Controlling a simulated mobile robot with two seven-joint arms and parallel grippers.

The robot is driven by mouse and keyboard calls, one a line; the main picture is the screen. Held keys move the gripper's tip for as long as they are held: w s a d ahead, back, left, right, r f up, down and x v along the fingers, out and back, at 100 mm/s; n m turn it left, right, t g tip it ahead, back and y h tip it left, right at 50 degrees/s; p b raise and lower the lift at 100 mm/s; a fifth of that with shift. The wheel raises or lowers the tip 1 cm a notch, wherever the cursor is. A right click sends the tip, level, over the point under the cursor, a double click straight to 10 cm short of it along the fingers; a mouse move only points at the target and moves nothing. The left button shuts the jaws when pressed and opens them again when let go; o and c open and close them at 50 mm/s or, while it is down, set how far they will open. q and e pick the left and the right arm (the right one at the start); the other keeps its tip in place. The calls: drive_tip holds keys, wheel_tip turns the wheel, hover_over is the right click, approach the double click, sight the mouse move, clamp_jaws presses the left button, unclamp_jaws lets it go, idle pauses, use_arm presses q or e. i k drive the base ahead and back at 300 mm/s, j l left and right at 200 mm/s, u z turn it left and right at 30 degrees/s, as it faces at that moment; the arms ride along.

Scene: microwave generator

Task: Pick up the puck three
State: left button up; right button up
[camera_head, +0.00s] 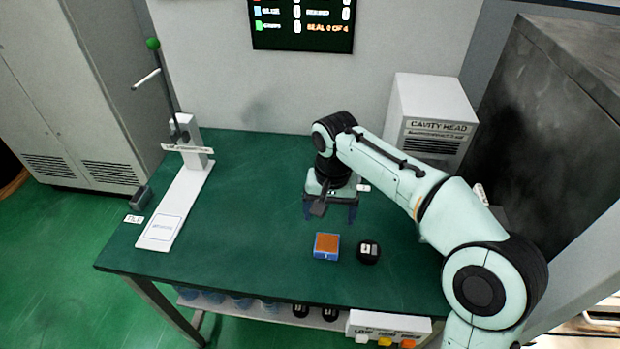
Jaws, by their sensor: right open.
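A dark round puck (368,252) with a small white mark on top lies on the green table (250,250), near its front edge. The mark is too small to read, so I cannot tell whether it is puck three. My right gripper (331,211) points down over the table, behind and to the left of the puck. Its two fingers are spread and nothing shows between them. It is apart from the puck. My left gripper is not in view.
A blue block with an orange top (327,246) sits just left of the puck. A white stand (175,205) with a lever is at the left. The white Cavity Head box (425,120) stands at the back right. Several items lie on a shelf (260,312) below.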

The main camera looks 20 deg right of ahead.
sight(368, 251)
drive_tip(key=k, duration=1)
